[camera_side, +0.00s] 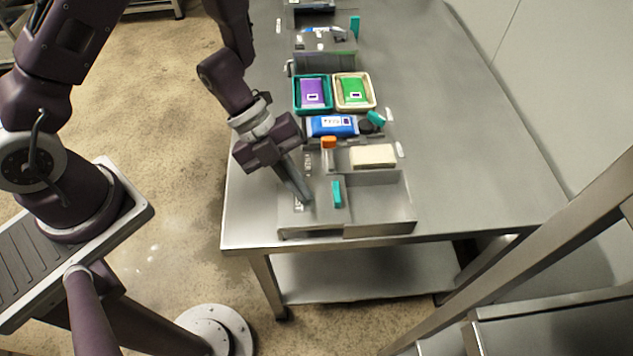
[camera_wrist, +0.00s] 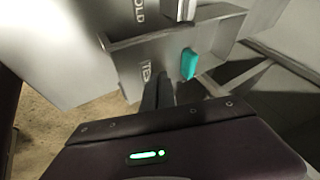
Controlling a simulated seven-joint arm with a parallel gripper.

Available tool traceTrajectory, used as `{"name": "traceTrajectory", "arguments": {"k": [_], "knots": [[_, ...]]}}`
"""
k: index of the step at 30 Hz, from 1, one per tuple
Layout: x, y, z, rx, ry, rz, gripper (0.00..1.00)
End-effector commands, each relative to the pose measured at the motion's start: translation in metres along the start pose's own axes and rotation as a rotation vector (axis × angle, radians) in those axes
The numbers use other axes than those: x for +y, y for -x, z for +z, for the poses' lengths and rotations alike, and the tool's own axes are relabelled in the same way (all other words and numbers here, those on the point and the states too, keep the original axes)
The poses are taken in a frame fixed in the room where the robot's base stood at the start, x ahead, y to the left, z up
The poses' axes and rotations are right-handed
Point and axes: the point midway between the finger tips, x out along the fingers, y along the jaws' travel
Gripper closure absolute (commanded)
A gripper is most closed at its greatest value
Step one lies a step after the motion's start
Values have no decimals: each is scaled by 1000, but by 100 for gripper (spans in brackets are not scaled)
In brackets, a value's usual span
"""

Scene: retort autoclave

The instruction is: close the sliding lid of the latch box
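The grey latch box (camera_side: 380,228) stands at the near end of the steel table. Its flat lid (camera_side: 318,215) covers the left part, and the right part is open, with a cream block (camera_side: 373,156) at the back. A teal handle (camera_side: 337,194) stands up near the lid's right edge; it also shows in the wrist view (camera_wrist: 188,63). An orange piece (camera_side: 328,142) is at the box's back. My gripper (camera_side: 306,198) points down over the lid, left of the teal handle. In the wrist view its fingers (camera_wrist: 158,92) look together and empty; contact with the lid is unclear.
Behind the box lie a blue packet (camera_side: 332,125), a dark round piece and a teal piece (camera_side: 376,118). Farther back are a teal tray (camera_side: 296,94) with a purple packet and a cream tray (camera_side: 374,102) with a green packet. The table's right side is clear.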

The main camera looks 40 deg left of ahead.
Motion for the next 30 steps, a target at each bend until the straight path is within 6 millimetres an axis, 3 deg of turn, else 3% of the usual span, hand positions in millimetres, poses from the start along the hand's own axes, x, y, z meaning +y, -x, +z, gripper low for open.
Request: {"name": "traceTrajectory", "arguments": {"k": [6, 20, 23, 30], "knots": [[-25, -11, 0, -1, -5, -4, 100], [-33, -15, 0, 0, -4, -3, 100], [-50, -25, 0, 1, -8, -3, 100], [-110, -56, -1, 0, -10, -6, 100]]}}
